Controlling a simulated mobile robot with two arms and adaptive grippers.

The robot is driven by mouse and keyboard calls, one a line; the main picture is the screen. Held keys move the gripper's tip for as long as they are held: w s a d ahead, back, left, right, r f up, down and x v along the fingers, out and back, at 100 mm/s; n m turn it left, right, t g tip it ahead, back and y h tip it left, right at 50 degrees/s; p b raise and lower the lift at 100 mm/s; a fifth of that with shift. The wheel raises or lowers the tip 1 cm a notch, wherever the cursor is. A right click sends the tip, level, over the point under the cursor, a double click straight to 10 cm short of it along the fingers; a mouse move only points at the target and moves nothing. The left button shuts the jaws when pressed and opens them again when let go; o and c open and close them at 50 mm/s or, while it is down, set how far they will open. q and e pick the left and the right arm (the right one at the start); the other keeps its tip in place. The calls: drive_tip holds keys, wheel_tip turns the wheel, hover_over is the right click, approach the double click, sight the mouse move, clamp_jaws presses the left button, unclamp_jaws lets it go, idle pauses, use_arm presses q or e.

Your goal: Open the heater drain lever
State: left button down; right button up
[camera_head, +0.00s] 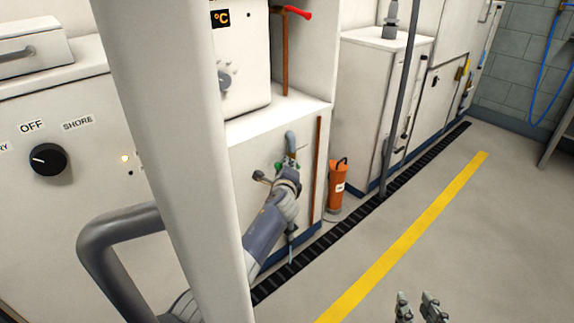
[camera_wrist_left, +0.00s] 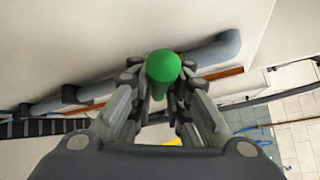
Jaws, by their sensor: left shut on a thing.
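A green-tipped lever (camera_wrist_left: 163,68) sits between the fingers of my left gripper (camera_wrist_left: 160,95) in the left wrist view. The gripper is shut on it. In the head view, my left gripper (camera_head: 283,171) is at the low white cabinet front, below a grey pipe elbow (camera_head: 290,140). My wrist hides most of the lever and its valve there; small green bits show beside it. The heater (camera_head: 238,60) with a °C display stands above. My right gripper (camera_head: 418,300) is at the bottom edge of the head view, open and empty, with its fingers apart.
A red-handled valve (camera_head: 297,12) tops a copper pipe beside the heater. An orange cylinder (camera_head: 338,188) stands on the floor right of the cabinet. A grey pole (camera_head: 400,100) rises farther right. The floor around the yellow stripe (camera_head: 410,235) is clear.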

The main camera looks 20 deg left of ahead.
use_arm(q)
drive_tip(key=shift+r, duration=0.2)
drive_tip(key=c, duration=1.6)
unclamp_jaws()
drive_tip(key=shift+f, duration=0.15)
drive_tip(key=shift+v, duration=5.95)
